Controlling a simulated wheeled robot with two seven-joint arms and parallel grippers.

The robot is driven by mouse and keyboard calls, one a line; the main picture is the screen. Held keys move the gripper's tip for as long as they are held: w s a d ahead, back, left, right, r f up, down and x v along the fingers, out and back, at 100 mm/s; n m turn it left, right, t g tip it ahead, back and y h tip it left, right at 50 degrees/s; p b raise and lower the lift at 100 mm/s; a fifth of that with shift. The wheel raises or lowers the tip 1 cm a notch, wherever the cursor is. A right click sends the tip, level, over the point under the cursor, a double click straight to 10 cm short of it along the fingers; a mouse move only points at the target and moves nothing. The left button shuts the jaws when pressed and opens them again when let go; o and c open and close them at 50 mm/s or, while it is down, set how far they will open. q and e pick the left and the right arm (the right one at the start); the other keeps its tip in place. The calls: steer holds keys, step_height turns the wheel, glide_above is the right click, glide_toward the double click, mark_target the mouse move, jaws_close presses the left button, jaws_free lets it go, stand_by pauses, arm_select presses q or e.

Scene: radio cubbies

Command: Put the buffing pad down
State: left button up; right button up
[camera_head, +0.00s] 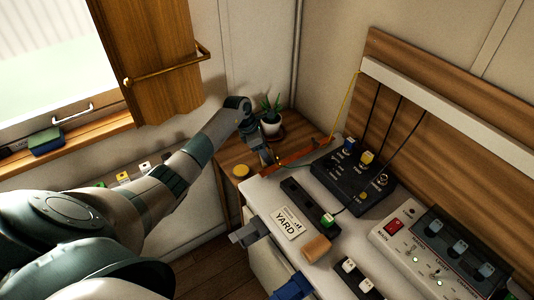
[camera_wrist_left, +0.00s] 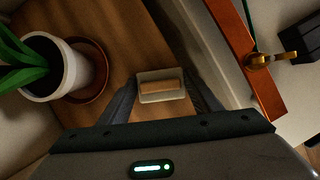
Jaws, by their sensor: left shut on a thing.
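My left gripper (camera_head: 268,158) reaches over the wooden corner surface at the back, next to the potted plant. In the left wrist view, the left gripper (camera_wrist_left: 161,98) is shut on the buffing pad (camera_wrist_left: 160,91), a small block with a pale grey body and a tan strip on top. The pad sits between the fingertips over the wooden surface (camera_wrist_left: 119,30). I cannot tell whether its underside touches the wood. In the head view the pad is too small and covered to make out. My right gripper does not show.
The potted plant (camera_wrist_left: 42,62) on its brown saucer (camera_wrist_left: 101,80) stands left of the fingers. An orange-brown bar (camera_wrist_left: 250,62) runs along the right. A round yellow thing (camera_head: 240,171) lies near the wood's front. The white desk (camera_head: 262,194) holds control boxes (camera_head: 352,187).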

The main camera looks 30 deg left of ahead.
arm_select(q)
steer(key=o, duration=1.1)
steer(key=shift+c, duration=0.2)
